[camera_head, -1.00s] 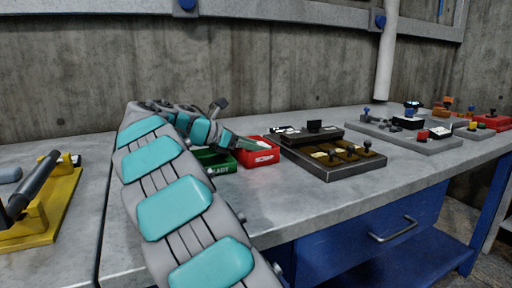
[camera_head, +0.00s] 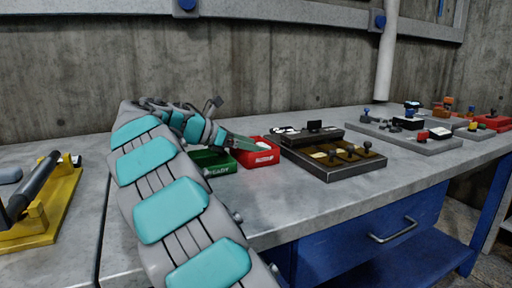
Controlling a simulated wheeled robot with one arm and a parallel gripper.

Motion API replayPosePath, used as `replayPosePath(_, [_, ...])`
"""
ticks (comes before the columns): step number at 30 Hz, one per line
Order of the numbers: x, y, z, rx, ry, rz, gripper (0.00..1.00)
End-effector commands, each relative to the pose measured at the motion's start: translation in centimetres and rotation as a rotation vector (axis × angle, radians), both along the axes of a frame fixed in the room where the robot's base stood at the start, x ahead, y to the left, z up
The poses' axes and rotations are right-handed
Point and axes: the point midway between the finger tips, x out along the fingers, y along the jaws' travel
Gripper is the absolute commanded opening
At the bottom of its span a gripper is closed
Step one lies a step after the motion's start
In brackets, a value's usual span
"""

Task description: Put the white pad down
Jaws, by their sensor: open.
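My gripper (camera_head: 240,142) is at the end of my teal and grey arm, low over the green tray and the near-left rim of the red tray. It is small in this view and looks empty. The green tray (camera_head: 218,170), with a label ending in "EADY", stands on the workbench, partly hidden by my arm. The red tray (camera_head: 262,160), with a white label, stands right beside it. I cannot make out the white pad for sure; the insides of both trays are mostly hidden.
A dark tray (camera_head: 345,173) with yellowish pieces and black knobs stands right of the red tray. Grey boards (camera_head: 435,148) with several small parts lie farther right. A yellow fixture (camera_head: 55,205) is at the left. The bench front (camera_head: 310,210) is clear.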

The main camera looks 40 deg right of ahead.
Motion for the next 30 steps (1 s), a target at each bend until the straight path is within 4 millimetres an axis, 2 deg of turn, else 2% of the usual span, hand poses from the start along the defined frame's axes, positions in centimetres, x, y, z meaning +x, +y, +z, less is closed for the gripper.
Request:
replayPosePath(9, [1.5, 6.0, 2.6, -0.001, -0.001, 0.006, 0.97])
replayPosePath(15, [2.1, 8.6, 3.6, 0.0, 0.001, 0.004, 0.97])
replayPosePath(21, [2.2, 9.6, 4.0, 0.0, 0.001, 0.0, 0.97])
replayPosePath(30, [2.2, 9.6, 4.0, 0.0, 0.001, 0.0, 0.97])
